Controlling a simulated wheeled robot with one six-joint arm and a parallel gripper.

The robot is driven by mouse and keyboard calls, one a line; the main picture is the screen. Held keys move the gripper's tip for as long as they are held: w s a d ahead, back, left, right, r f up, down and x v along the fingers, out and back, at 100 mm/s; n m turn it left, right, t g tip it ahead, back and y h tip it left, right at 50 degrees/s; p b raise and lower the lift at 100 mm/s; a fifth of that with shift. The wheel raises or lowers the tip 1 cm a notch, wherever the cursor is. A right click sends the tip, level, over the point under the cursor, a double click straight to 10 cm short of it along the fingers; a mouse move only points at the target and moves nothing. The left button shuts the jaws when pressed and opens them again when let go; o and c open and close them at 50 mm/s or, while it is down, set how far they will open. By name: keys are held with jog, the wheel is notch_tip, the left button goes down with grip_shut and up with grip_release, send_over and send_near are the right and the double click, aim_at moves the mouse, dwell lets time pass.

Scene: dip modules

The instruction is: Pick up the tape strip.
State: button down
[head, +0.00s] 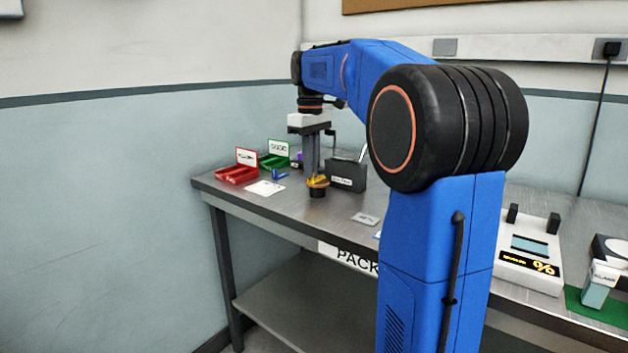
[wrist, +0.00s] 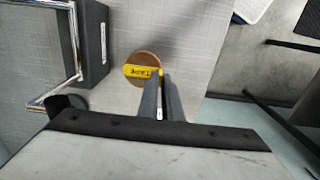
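A yellow strip (wrist: 140,71) with dark lettering, which looks like the tape strip, sits on a round orange-brown piece (wrist: 143,59) in the wrist view. In the head view the yellow strip (head: 318,182) shows low at my fingertips, above a dark round base. My gripper (wrist: 161,76) points down with its two fingers close together and a narrow gap between them. The fingertips overlap the right end of the strip in the wrist view. I cannot tell whether they touch or grip it. In the head view my gripper (head: 314,176) is just over the bench.
A dark box (head: 347,176) with a metal bar stands close right of my gripper. A red bin (head: 236,175), a green bin (head: 273,161) and a white sheet (head: 264,188) lie to the left. A small card (head: 366,219) lies to the right. The bench's front edge is near.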

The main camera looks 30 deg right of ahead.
notch_tip(320, 180, up, 10)
dwell(0.8)
jog(key=shift+a, duration=0.1)
dwell(2.9)
